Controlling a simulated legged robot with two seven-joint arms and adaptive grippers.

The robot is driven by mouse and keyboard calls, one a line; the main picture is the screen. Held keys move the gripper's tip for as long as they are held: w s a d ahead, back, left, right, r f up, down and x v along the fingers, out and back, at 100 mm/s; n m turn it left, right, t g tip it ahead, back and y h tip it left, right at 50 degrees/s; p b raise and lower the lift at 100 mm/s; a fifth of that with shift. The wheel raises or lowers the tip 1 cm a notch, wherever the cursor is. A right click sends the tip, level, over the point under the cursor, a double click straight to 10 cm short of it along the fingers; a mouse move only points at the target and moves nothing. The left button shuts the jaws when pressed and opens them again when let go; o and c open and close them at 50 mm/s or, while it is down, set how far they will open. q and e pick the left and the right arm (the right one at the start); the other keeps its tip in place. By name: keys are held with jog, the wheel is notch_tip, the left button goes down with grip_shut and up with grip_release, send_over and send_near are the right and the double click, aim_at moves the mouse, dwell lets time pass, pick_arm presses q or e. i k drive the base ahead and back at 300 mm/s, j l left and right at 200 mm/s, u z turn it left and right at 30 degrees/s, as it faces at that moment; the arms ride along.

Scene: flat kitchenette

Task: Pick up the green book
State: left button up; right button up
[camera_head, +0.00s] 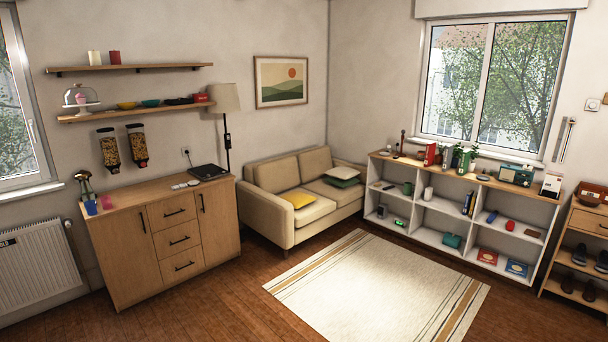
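Some upright green items (465,161) stand on top of the white shelf unit (456,177) under the right window. They look like book spines or boxes, but they are too small to tell which is the green book. A red upright item (430,155) stands just left of them. Neither of my grippers is in view.
A pale striped rug (375,290) lies on clear floor before the shelf. A beige sofa (275,205) stands at the back, a wooden cabinet (125,265) at the left. A small wooden rack (585,220) stands right of the shelf, with a green radio (515,175) on the shelf top.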

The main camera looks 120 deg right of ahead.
aim_at(466, 154)
jog(key=z, duration=2.35)
jog(key=l+z, duration=0.4)
jog(key=i+l+z, duration=0.1)
jog(key=l+z, duration=0.25)
jog(key=i+l+z, duration=0.15)
jog(key=l+z, duration=0.25)
jog(key=i+l+z, duration=0.15)
jog(key=z, duration=0.25)
jog(key=i+l+z, duration=0.8)
jog(key=i+z, duration=0.55)
jog(key=i, duration=0.2)
jog(key=i+u, duration=0.15)
jog(key=i, duration=0.35)
jog(key=i+l+u, duration=0.15)
jog(key=i, duration=0.3)
jog(key=i+l+u, duration=0.2)
jog(key=i, duration=0.25)
jog(key=i+l+u, duration=0.15)
jog(key=i, duration=0.35)
jog(key=i+l+u, duration=0.15)
jog(key=i+l, duration=0.25)
